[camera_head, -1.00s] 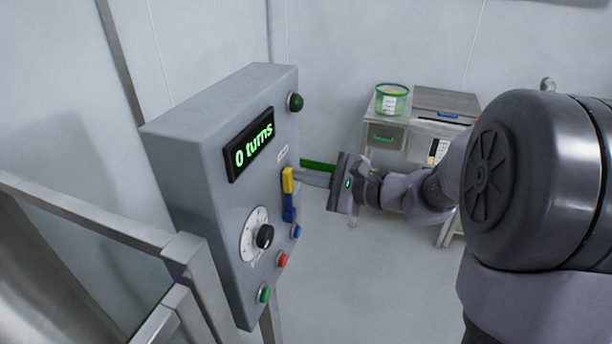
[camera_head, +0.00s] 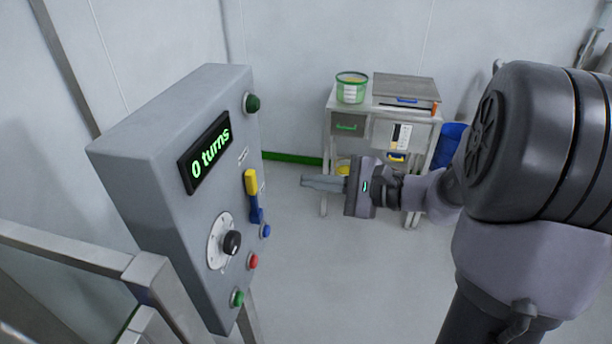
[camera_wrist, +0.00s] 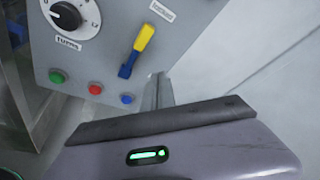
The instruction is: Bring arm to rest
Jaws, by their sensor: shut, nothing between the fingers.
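My gripper (camera_head: 304,182) is shut and empty, pointing left in the head view. It hangs in free air to the right of the grey control panel (camera_head: 150,130), apart from it. The panel has a display (camera_head: 208,155) reading "0 turns", a black dial (camera_head: 231,243) and a yellow and blue lever (camera_head: 253,195). In the wrist view my gripper's fingers (camera_wrist: 158,90) appear beside the lever (camera_wrist: 138,50), with the panel behind.
A small metal table (camera_head: 386,112) with a green-banded tub (camera_head: 352,88) and drawers stands at the back. A metal rail (camera_head: 70,250) runs at the lower left. A blue bin (camera_head: 448,143) is beside the table. The floor between panel and table is clear.

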